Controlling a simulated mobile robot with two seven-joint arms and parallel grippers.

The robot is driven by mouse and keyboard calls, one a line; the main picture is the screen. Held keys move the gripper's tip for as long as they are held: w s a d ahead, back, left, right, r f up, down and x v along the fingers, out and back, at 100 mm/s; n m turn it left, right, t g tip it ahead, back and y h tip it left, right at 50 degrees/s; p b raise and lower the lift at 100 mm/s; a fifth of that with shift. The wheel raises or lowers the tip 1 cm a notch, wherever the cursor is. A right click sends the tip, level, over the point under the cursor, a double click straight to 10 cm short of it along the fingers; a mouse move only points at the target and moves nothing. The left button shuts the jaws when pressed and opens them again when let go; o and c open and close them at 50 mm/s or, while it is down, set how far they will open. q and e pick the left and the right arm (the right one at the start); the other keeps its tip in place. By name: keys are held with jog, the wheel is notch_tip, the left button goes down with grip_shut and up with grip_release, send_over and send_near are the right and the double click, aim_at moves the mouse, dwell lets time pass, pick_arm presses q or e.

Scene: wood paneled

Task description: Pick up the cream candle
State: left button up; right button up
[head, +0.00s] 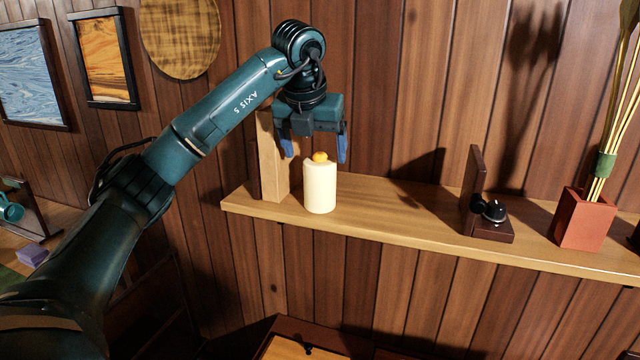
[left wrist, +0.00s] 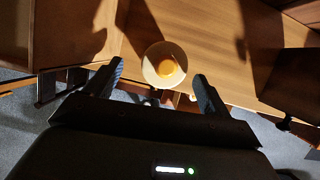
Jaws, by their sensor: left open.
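The cream candle (head: 320,187) stands upright on the wooden wall shelf, near its left end, with a yellow-orange top. In the left wrist view the candle (left wrist: 165,65) is seen from above, between and just beyond the two fingertips. My left gripper (head: 315,155) is open and points down over the candle, its blue fingers to either side of the candle's top. It also shows in the left wrist view (left wrist: 159,80). The fingers do not visibly touch the candle. My right gripper is not in view.
The shelf (head: 400,210) has bare room right of the candle. A tall wooden block (head: 271,165) stands close behind it to the left. Farther right are a dark bookend-like piece (head: 474,190) with a black ball and a red pot (head: 582,220) with stalks.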

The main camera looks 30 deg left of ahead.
aim_at(321, 173)
pick_arm(q)
jog(key=shift+d+p+x, duration=0.1)
jog(key=shift+p+x, duration=0.3)
jog(key=shift+x, duration=1.3)
jog(key=shift+d+p+x, duration=0.15)
jog(key=shift+p+x, duration=0.2)
jog(key=shift+x, duration=1.35)
jog(key=shift+c, duration=0.4)
jog(key=c, duration=1.1)
notch_tip(321, 173, up, 10)
jog(key=shift+r+b, duration=0.1)
jog(key=shift+b, duration=0.3)
jog(key=o, duration=0.5)
jog(key=c, duration=0.6)
